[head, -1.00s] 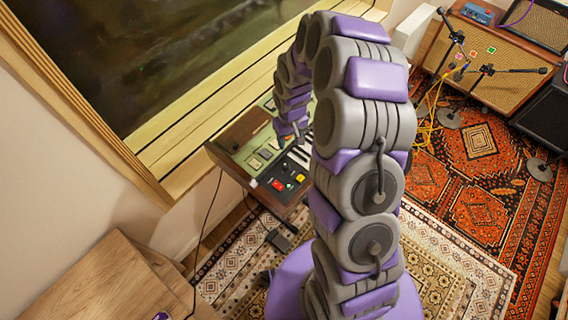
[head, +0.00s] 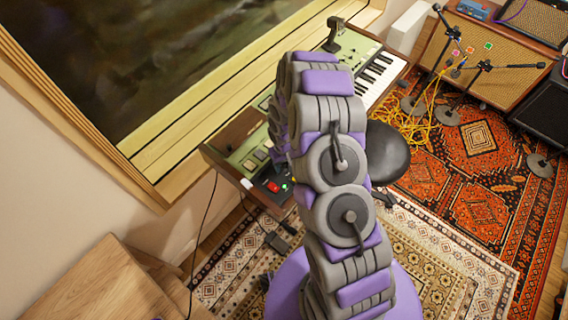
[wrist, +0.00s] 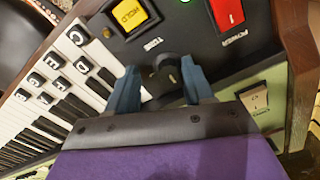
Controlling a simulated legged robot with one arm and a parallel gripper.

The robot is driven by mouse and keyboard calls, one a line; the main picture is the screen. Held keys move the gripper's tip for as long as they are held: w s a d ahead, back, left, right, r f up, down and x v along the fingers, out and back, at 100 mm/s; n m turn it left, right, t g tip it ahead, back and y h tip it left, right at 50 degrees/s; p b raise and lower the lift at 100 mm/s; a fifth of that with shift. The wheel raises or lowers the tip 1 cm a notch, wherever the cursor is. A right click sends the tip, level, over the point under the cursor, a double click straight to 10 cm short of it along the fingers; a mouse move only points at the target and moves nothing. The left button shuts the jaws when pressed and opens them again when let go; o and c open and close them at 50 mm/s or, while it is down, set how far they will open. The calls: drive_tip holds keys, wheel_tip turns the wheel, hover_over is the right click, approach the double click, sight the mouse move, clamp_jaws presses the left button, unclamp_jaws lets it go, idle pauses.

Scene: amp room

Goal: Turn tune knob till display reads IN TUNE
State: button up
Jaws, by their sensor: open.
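The tune knob (wrist: 166,78) is a dark round knob on the black panel in the wrist view, beside a label that looks like "TUNE". My gripper (wrist: 161,80) is open, with one blue-grey finger on each side of the knob. I cannot tell whether the fingers touch it. The keyboard instrument (head: 228,137) stands under the window in the head view, where my arm hides the knob and gripper. No readable tuning display shows in either view.
Near the knob are a yellow HOLD button (wrist: 133,14), a red POWER switch (wrist: 227,13), a pale rocker switch (wrist: 254,99) and lettered keys (wrist: 77,36). A dark round stool (head: 387,152) stands in front of the piano keys. A wooden cabinet (head: 95,285) is at lower left.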

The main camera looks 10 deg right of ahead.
drive_tip(key=shift+a+f, duration=0.15)
drive_tip(key=shift+a, duration=0.75)
drive_tip(key=shift+d, duration=0.6)
drive_tip(key=c, duration=0.6)
drive_tip(key=shift+a, duration=0.2)
clamp_jaws()
